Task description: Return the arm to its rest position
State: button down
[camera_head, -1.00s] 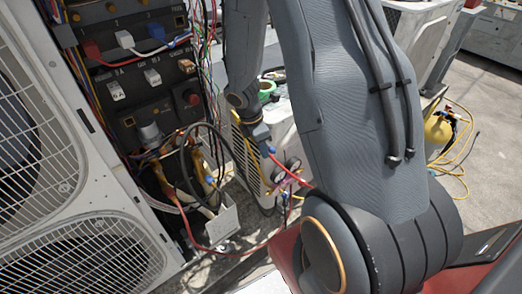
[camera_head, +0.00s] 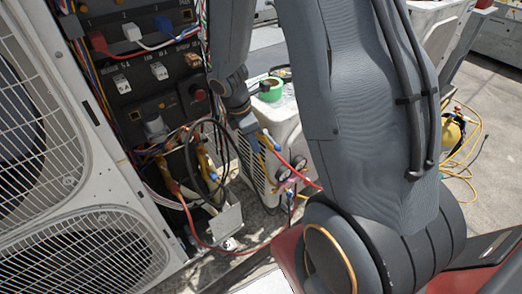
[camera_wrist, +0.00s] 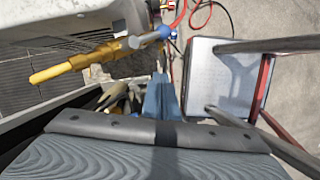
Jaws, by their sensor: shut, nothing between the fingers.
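My arm fills the middle and right of the head view. Its forearm hangs down at the centre, and my gripper (camera_head: 256,138) is at its lower end. It is small and partly lost against the hoses there. In the wrist view my gripper (camera_wrist: 163,92) shows as blue-grey fingers close together, with nothing between them. It is in front of the open electrical cabinet (camera_head: 130,110) and beside the white condenser unit (camera_head: 285,128). I cannot tell whether it touches the hoses near it.
A red hose (camera_head: 205,246) loops below the cabinet. Gauges (camera_head: 284,178) hang by the white unit. Green tape (camera_head: 270,92) lies on top of it. A yellow cylinder (camera_head: 451,135) stands at the right. A yellow rod-like thing (camera_wrist: 75,64) crosses the wrist view's left. Open floor (camera_head: 490,180) lies at the right.

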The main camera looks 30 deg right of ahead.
jog(key=s+a+r+m+y, duration=0.1)
jog(key=s+a+r+m, duration=0.2)
jog(key=s+r+m, duration=0.3)
jog(key=s+a+r+m+y, duration=0.1)
jog(key=s+a+r+m, duration=0.2)
jog(key=s+r+m, duration=0.3)
jog(key=m, duration=0.4)
jog(key=shift+s+a+m+t+y, duration=0.2)
jog(key=shift+a+m+t+y, duration=0.1)
jog(key=shift+m+y, duration=0.1)
jog(key=shift+r, duration=0.1)
